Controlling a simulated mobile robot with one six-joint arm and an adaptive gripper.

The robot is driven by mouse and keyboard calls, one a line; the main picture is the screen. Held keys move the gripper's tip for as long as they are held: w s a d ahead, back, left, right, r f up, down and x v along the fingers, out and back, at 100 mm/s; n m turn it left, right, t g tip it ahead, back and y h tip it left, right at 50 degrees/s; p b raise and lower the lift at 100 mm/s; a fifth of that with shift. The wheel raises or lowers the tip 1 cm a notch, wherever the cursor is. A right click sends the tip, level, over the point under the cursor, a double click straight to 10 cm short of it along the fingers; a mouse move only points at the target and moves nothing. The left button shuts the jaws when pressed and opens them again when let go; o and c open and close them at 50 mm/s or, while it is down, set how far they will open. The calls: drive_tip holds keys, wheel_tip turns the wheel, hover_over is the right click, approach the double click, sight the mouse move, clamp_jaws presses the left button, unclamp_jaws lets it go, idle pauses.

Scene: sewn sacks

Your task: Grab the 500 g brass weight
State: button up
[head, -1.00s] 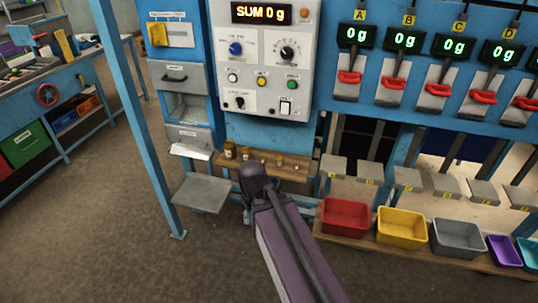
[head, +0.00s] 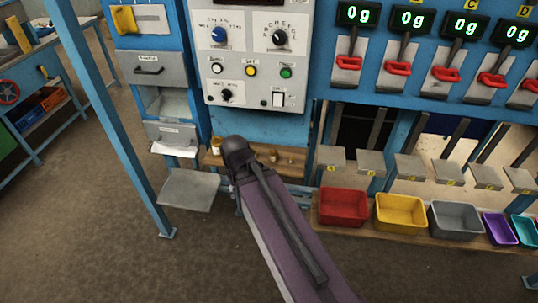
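Several small brass weights stand in a row on a wooden shelf (head: 296,172) below the control panel. The leftmost brass weight (head: 216,145) looks the largest, and a small one (head: 273,157) shows to the right of my arm. I cannot read any marks, so I cannot tell which is the 500 g one. My purple arm rises from the bottom, and its dark rounded end covers the middle of the row. My gripper's fingers are not visible.
A grey plate (head: 189,190) sticks out at the left of the shelf, near a blue post (head: 110,115). To the right are several grey scale pans (head: 371,163) and bins, including a red bin (head: 343,207) and a yellow bin (head: 400,213). The floor in front is open.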

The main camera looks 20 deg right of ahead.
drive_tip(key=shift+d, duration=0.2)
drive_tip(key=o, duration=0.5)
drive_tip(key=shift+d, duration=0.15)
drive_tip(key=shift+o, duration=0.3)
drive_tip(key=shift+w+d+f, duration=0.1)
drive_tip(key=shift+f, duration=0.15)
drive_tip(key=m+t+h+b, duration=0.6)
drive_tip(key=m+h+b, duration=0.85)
drive_tip(key=b, duration=1.45)
approach(270, 156)
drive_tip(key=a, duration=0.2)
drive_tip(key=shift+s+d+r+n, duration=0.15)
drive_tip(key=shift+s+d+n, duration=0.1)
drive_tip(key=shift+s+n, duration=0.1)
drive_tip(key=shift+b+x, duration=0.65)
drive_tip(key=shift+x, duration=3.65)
